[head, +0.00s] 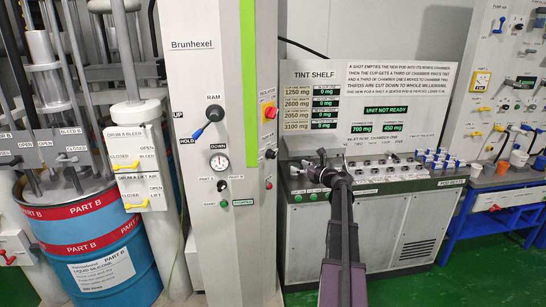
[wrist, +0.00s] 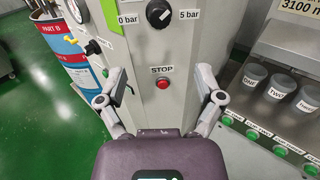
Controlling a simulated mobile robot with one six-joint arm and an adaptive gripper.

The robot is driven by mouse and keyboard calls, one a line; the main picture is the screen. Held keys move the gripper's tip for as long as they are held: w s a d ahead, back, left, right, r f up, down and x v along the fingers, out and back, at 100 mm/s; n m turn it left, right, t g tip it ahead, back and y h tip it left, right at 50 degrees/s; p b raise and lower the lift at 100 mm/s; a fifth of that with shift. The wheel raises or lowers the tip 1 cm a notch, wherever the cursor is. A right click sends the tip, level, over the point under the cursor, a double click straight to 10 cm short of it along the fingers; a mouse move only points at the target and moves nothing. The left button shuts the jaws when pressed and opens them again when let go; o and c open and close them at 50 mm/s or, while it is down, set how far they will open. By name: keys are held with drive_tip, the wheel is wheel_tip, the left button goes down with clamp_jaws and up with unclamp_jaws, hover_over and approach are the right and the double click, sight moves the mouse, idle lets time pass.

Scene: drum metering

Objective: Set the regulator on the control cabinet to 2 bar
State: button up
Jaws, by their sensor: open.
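The control cabinet (head: 208,70) is a tall light-grey column marked Brunhexel in the head view. In the wrist view the regulator, a black knob (wrist: 159,14), sits on the cabinet face between a 0 bar label (wrist: 130,20) and a 5 bar label (wrist: 188,15). The top edge cuts close to it, and I cannot read its setting. In the head view a small dark knob (head: 269,154) shows on the cabinet's right side. My gripper (head: 322,170) is right of the cabinet. In the wrist view my gripper (wrist: 161,84) is open and empty, with the regulator beyond and above its fingers.
A red STOP button (wrist: 162,83) lies between my fingers in the wrist view, below the regulator. A red isolator (head: 270,112) is above on the cabinet. The tint shelf (head: 405,245) stands right. A drum (head: 95,240) stands left.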

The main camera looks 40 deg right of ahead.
sight(275, 156)
drive_tip(key=x, duration=1.3)
drive_tip(key=shift+w+a, duration=0.2)
drive_tip(key=shift+w, duration=0.15)
drive_tip(key=c, duration=1.1)
